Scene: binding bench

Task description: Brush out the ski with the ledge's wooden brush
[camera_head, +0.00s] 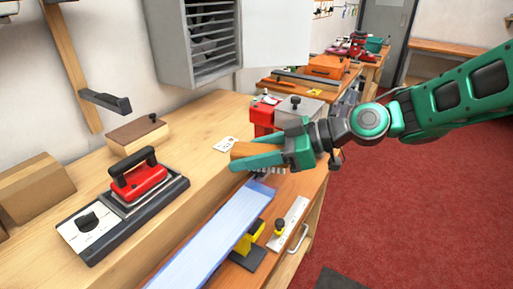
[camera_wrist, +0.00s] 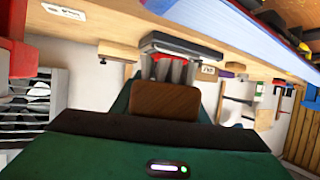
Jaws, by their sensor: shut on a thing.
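My gripper (camera_head: 256,160) is shut on the wooden brush (camera_head: 247,149), a brown block with pale bristles below it. In the wrist view the brush's brown end (camera_wrist: 165,98) shows between the green fingers. The blue ski (camera_head: 222,235) lies base up along the front of the bench and also crosses the top right of the wrist view (camera_wrist: 245,25). The brush is at the ski's far end, bristles down; I cannot tell whether they touch the base. The fingers hide part of the brush.
A red iron (camera_head: 140,182) sits on a dark stand on the ledge at left. A yellow and black ski support (camera_head: 248,245) stands beside the ski. A red vise-like block (camera_head: 264,113) and a grey block (camera_head: 298,110) stand behind my gripper. A white card (camera_head: 225,144) lies nearby.

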